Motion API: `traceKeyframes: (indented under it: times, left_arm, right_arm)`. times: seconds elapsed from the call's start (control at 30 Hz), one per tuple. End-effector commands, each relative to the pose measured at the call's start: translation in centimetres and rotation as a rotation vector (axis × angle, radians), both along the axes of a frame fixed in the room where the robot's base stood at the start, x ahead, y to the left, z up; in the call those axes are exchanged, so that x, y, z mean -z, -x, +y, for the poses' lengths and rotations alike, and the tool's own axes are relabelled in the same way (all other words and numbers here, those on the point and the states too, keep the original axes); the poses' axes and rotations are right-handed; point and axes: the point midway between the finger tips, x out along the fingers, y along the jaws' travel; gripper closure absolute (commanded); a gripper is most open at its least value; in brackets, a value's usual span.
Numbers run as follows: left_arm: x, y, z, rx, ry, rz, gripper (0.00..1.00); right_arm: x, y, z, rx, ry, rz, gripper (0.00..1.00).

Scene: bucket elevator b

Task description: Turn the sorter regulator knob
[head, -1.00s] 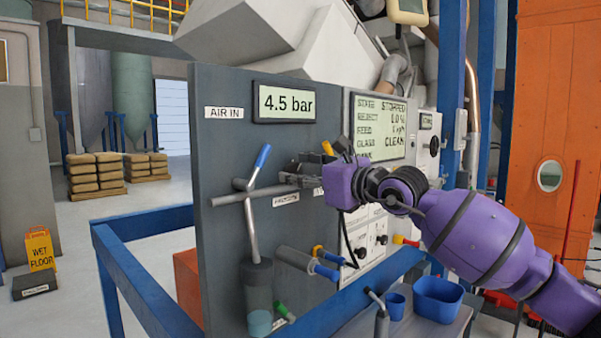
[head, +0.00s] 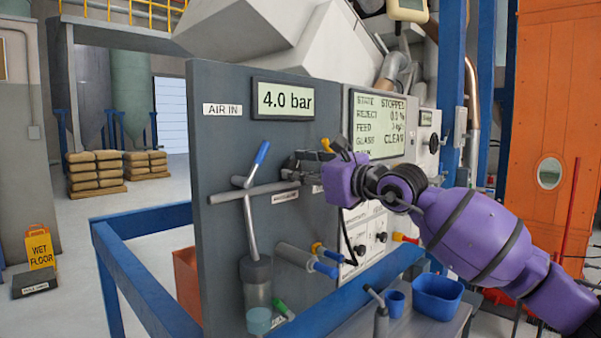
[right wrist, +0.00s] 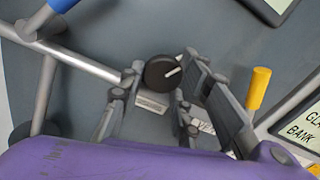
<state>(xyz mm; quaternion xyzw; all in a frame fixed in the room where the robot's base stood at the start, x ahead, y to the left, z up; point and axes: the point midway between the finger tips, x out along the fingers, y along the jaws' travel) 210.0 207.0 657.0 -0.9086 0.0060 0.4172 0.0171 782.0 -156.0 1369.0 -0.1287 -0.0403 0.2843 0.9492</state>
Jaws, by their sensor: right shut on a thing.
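The black regulator knob (right wrist: 163,73) with a white pointer mark shows in the right wrist view on the grey panel (head: 230,150), at the end of a grey pipe (head: 235,195). The pressure display (head: 286,100) above reads 4.0 bar. My left gripper is not in view.
A blue-handled lever (head: 262,153) stands left of the knob, and a yellow-handled part (right wrist: 259,88) is close on the right. Blue- and green-handled valves are below. A blue rail (head: 345,295) runs in front, with a blue bin (head: 437,294) at its right.

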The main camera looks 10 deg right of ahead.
Motion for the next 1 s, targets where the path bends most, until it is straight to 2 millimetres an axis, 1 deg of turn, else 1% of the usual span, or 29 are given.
traceKeyframes:
  times: [0.03,0.1,0.13,0.2,0.5,0.73,0.87,1.0]
  left_arm:
    - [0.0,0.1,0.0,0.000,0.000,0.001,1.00]
    - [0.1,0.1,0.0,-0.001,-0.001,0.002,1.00]
    - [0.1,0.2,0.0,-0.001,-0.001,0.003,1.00]
    - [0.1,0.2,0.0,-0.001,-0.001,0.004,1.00]
    - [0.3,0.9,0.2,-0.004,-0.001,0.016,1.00]
    - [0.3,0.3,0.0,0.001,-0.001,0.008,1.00]
    - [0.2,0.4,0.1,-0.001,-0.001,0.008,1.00]
    - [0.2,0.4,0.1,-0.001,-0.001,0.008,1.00]
  right_arm:
    - [0.5,0.1,0.5,-0.008,0.001,0.008,0.95]
    - [0.5,0.1,0.5,-0.009,0.001,0.009,0.95]
    - [0.5,0.1,0.5,-0.009,0.001,0.010,0.65]
    - [0.6,0.1,0.5,-0.009,0.001,0.010,0.57]
    - [0.4,0.1,0.3,-0.005,0.000,0.008,0.57]
    - [0.3,0.4,-0.1,-0.003,-0.001,0.006,0.57]
    - [0.4,1.7,-1.1,-0.001,0.001,0.007,0.57]
    - [0.5,4.3,-2.8,-0.001,0.003,0.008,0.57]
